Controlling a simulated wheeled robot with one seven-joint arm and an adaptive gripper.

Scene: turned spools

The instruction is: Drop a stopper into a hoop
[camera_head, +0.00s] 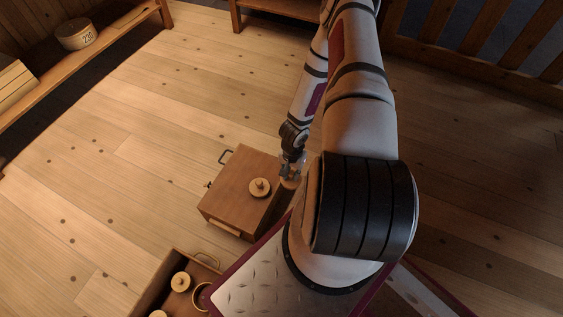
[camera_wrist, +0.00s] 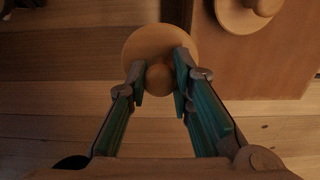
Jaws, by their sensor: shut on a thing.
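My gripper (camera_head: 291,168) is shut on a round wooden stopper (camera_head: 291,184). In the wrist view, the fingertips (camera_wrist: 160,78) pinch the stopper's knob from both sides, and its wide disc (camera_wrist: 158,38) shows beyond them. The held stopper is just right of a brown wooden box; its height above the floor is hard to tell. A second stopper (camera_head: 259,187) sits on the box and also shows in the wrist view (camera_wrist: 243,14). A third stopper (camera_head: 180,282) lies in an open crate at the bottom. A wooden ring, likely the hoop (camera_head: 201,297), is beside it, partly cut off by my body.
The brown box (camera_head: 232,205) has a dark handle on its far left side. The open crate (camera_head: 160,284) has a light rope-like handle, and another round piece (camera_head: 158,314) at the frame edge. Floor at left is clear.

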